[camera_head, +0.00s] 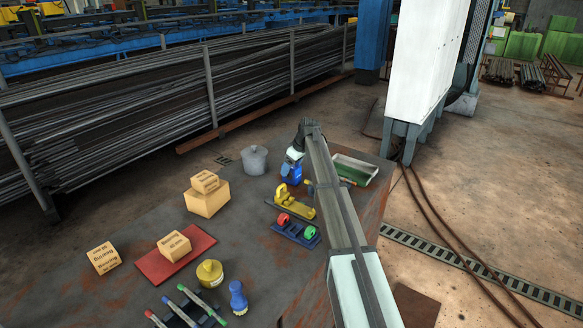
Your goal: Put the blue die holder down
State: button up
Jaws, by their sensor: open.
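A blue block-like piece (291,174), which looks like the blue die holder, is at the far side of the table, directly below my gripper (292,163). It appears to rest on the table top, though its base is partly hidden by nearby things. My gripper points down at its top and is open. The fingers are small and dark here, and I cannot tell whether they touch the blue piece. My arm reaches in from the lower right and covers part of the table just right of it.
A yellow tool (286,197) on a dark base stands just in front, then a blue rack (291,232) with red and green rolls. A green-lined tray (356,169) is to the right, a grey bucket (254,160) to the left. Boxes and a red mat (153,267) lie farther left.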

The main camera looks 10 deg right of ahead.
jog(key=v, duration=1.2)
